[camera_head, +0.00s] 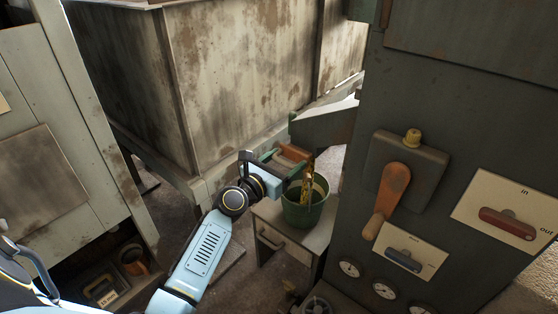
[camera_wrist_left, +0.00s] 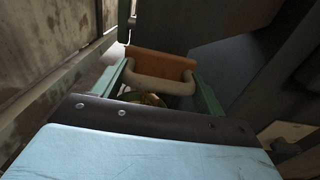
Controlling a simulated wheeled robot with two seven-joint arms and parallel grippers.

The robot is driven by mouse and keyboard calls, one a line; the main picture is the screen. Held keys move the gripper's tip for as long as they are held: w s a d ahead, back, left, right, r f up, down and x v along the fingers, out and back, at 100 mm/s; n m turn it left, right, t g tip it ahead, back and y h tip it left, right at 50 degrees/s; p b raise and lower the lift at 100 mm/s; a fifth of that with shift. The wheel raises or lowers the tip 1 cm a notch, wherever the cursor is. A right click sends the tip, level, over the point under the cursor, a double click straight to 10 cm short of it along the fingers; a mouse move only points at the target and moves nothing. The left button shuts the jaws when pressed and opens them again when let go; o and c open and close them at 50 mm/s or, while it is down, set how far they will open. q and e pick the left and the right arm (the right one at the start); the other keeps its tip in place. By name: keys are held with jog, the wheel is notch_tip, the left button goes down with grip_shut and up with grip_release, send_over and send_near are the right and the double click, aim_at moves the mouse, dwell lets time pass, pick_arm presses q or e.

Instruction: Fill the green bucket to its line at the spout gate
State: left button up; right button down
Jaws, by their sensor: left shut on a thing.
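The green bucket (camera_head: 304,214) stands upright on a small stand below the grey-green spout (camera_head: 325,126). A yellow-brown stream (camera_head: 308,182) drops from the spout's end into the bucket. Its fill line and exact level cannot be made out. My left gripper (camera_head: 282,162) is at the spout's mouth, above the bucket's left rim, shut on the handle of the orange-brown gate (camera_head: 294,152). In the left wrist view the gate (camera_wrist_left: 160,64) and its pale rounded handle (camera_wrist_left: 158,83) lie just ahead, between two green bars. My right gripper is not in view.
A dark machine panel (camera_head: 440,105) with an orange lever (camera_head: 391,190), red and dark handles and several gauges rises close on the right. A large rusty bin (camera_head: 240,75) fills the back. The small stand (camera_head: 292,244) has little bare top left of the bucket.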

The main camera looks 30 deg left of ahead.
pick_arm(q)
jog(key=o, duration=1.3)
jog(key=shift+s, duration=0.1)
jog(key=shift+s, duration=0.35)
jog(key=s, duration=0.1)
jog(key=s+p, duration=0.1)
jog(key=s, duration=0.2)
jog(key=shift+s+a, duration=0.3)
jog(key=shift+a, duration=0.1)
jog(key=s+a, duration=0.1)
jog(key=s, duration=0.6)
jog(key=shift+s+a, duration=0.15)
jog(key=shift+s, duration=0.2)
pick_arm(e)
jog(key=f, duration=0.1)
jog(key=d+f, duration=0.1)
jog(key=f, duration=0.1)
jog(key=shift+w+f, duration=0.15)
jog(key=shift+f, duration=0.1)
